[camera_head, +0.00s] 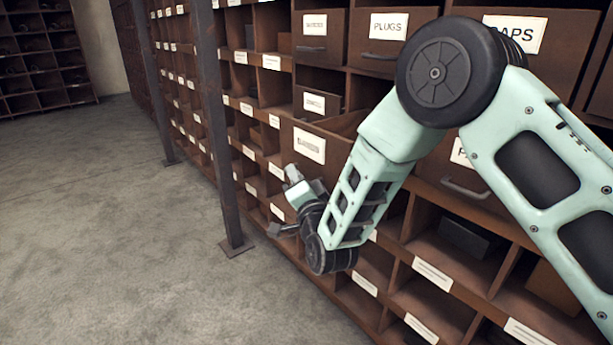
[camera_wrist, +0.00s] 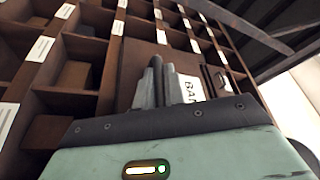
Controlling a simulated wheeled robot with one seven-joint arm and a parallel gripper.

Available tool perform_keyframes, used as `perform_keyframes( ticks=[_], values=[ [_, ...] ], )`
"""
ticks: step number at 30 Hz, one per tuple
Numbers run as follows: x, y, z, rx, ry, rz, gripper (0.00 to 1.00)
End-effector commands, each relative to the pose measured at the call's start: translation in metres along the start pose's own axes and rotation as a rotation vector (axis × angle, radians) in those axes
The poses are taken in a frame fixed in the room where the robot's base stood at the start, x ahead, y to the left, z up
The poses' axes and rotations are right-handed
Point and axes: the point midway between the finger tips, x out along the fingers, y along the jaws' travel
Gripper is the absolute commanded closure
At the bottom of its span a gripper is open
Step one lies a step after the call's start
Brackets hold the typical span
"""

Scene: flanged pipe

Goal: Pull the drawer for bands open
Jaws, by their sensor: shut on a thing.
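The drawer for bands shows in the wrist view as a brown front (camera_wrist: 134,62) with a white label (camera_wrist: 188,90) reading "BAN", partly covered by my gripper. My gripper (camera_wrist: 165,82) is shut on its dark upright handle (camera_wrist: 156,64), between the two grey fingers. In the head view, my gripper (camera_head: 303,194) is low at a brown drawer (camera_head: 336,157) whose label is too blurred to read. That drawer stands out from the shelf front, and part of its open top shows. Its handle and the fingertips are hidden there by my wrist.
Closed drawers are above, one labelled "PLUGS" (camera_head: 388,26). Open cubbyholes with white labels lie below and to the left. A metal post (camera_head: 212,120) stands left of my gripper, its foot plate on the floor. The concrete floor (camera_head: 120,220) at left is clear.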

Motion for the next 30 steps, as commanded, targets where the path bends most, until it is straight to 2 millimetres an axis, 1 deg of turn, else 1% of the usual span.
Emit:
perform_keyframes(
  ticks=[10,11,12,13,23,26,29,30],
  values=[
    [-0.001,0.0,0.001,0.0,0.0,0.003,1.0],
    [-0.001,0.0,0.001,0.0,0.0,0.003,0.84],
    [-0.001,0.0,0.001,0.0,0.0,0.002,0.72],
    [-0.001,0.0,0.001,0.0,0.0,0.002,0.67],
    [-0.003,0.0,0.001,0.0,-0.001,0.002,0.67],
    [-0.012,0.0,0.002,0.0,-0.002,0.003,0.67],
    [-0.029,0.0,0.001,0.0,-0.003,0.003,0.67],
    [-0.037,0.001,0.002,0.0,-0.003,0.003,0.67]
  ],
)
